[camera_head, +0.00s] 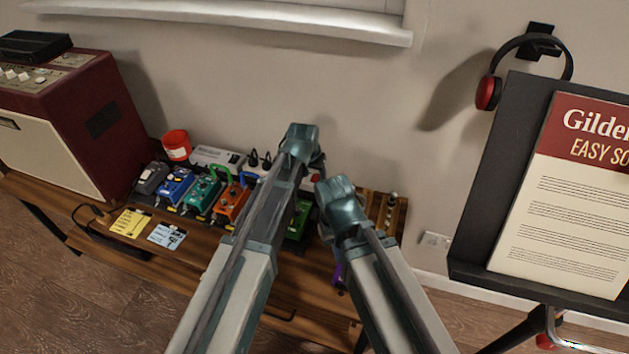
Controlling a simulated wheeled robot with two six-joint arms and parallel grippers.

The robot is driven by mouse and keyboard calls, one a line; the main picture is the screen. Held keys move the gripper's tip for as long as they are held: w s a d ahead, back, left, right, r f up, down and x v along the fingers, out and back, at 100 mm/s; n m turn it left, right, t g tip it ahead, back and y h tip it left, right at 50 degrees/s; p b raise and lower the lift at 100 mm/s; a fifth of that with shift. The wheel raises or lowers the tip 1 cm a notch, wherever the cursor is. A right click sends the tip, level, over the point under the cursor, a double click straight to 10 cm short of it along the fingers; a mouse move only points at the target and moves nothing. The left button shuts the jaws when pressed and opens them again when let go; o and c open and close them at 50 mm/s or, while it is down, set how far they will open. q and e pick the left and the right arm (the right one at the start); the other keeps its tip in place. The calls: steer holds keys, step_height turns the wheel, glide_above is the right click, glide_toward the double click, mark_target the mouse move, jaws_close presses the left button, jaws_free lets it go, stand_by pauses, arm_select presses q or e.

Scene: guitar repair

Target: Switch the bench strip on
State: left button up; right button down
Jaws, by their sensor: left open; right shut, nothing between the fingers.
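A white power strip (217,156) lies along the back of the wooden bench, against the wall. Black plugs (260,160) stand in it, and a small red part (314,178) shows near its right end, between my two grippers. My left gripper (301,136) is over the right part of the strip and hides some of it; it is open and holds nothing. My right gripper (337,188) is lower and to the right, near the strip's right end, shut and empty. I cannot tell whether either gripper touches the strip, or how the switch is set.
Several effect pedals (203,192) stand in front of the strip, some hidden behind my arms. A red cup (176,145) and a red amplifier (100,110) are to the left. Yellow and blue cards (130,222) lie in front. A music stand (475,190) rises at the right.

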arm_select(q)
steer(key=shift+f, duration=0.15)
arm_select(e)
steer(key=shift+f, duration=0.1)
arm_select(q)
jaws_close()
steer(key=shift+w+d+r+g+p, duration=0.25)
steer(key=shift+w+g+p, duration=0.25)
steer(key=shift+g+p, duration=0.15)
arm_select(e)
steer(key=shift+r, duration=0.65)
arm_select(q)
steer(key=shift+w+g+y, duration=0.2)
steer(key=shift+g+y, duration=0.2)
steer(key=shift+g, duration=0.15)
arm_select(e)
steer(key=shift+r, duration=0.25)
arm_select(q)
steer(key=shift+s+f+g+p, duration=0.15)
steer(key=shift+g+p, duration=0.15)
steer(key=shift+g, duration=0.3)
jaws_free()
